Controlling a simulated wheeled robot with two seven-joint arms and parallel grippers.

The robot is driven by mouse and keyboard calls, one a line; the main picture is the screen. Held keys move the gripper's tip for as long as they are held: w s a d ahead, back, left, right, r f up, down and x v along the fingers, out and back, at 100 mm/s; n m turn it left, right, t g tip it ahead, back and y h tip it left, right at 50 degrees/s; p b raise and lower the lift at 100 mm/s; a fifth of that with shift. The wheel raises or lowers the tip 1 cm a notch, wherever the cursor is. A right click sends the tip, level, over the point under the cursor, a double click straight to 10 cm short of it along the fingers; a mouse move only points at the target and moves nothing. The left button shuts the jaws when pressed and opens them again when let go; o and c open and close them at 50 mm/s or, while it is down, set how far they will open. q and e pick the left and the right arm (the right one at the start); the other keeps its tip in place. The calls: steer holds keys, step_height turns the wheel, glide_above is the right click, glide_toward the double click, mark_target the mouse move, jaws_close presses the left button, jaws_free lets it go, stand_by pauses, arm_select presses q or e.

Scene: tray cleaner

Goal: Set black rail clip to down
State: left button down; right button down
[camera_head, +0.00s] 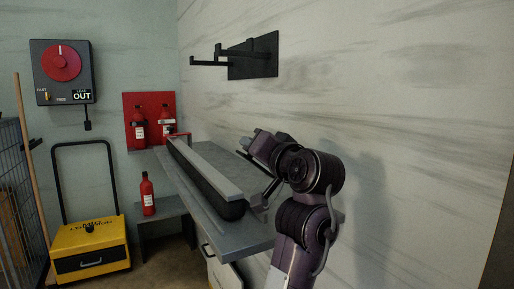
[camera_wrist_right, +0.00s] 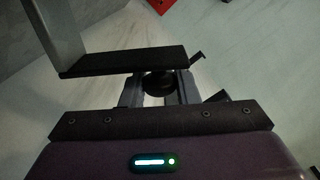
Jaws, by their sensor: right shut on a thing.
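In the right wrist view, my right gripper (camera_wrist_right: 160,88) is shut on a dark rounded part (camera_wrist_right: 158,82), which sits between the two fingers. It looks like the black rail clip, but its up or down position cannot be told. A flat black bar (camera_wrist_right: 125,61) with a small hooked end crosses just beyond the fingers and hides part of it. My left gripper is not in view.
A black wall bracket (camera_head: 252,56) juts out above the bench (camera_head: 258,233). Red fire extinguishers (camera_head: 147,194) stand and hang at the back left. A yellow cart (camera_head: 90,238) is on the floor left, below a dark wall box with a red dial (camera_head: 61,63).

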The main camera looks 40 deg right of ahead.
steer(key=c, duration=1.1)
jaws_free()
steer(key=shift+c, duration=0.2)
steer(key=s+p, duration=0.1)
steer(key=s, duration=0.6)
steer(key=shift+s+a, duration=0.4)
steer(key=shift+a, duration=0.05)
